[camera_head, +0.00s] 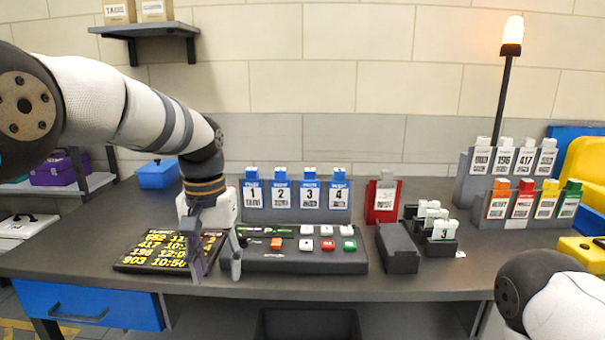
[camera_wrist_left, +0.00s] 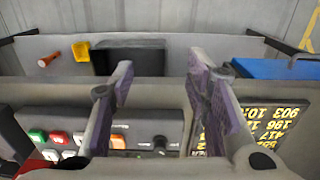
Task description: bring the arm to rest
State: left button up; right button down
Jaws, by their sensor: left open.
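My left arm reaches in from the left in the head view. My left gripper (camera_head: 215,262) points down over the front part of the desk, between the black board with yellow text and the button panel. Its two fingers are apart with nothing between them. The open fingers also show in the left wrist view (camera_wrist_left: 158,85), with the desk's front edge beyond them. I cannot tell whether the fingertips touch anything. Part of my right arm shows at the lower right of the head view; its gripper is out of frame.
The button panel (camera_head: 300,262) and the text board (camera_head: 140,254) flank the left gripper. Card racks (camera_head: 500,188) and a lit lamp (camera_head: 513,32) are at right. A dark bin (camera_wrist_left: 128,58) sits below.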

pick_arm(q)
notch_tip(320, 180, down, 14)
jog(key=s+a+g, duration=0.1)
jog(key=s, duration=0.1)
jog(key=s+a+f, duration=0.2)
jog(key=s+f, duration=0.8)
jog(key=f, duration=0.1)
jog(key=s+a+f, duration=0.1)
jog(key=s+f, duration=0.2)
jog(key=s, duration=0.4)
jog(key=s+a+f, duration=0.1)
jog(key=s+f, duration=0.3)
jog(key=s, duration=0.4)
jog(key=s+a+r, duration=0.2)
jog(key=s, duration=1.1)
jog(key=shift+s+a+n+g, duration=0.15)
jog(key=shift+s+n+g, duration=0.15)
jog(key=shift+s+g, duration=0.1)
jog(key=shift+f, duration=0.1)
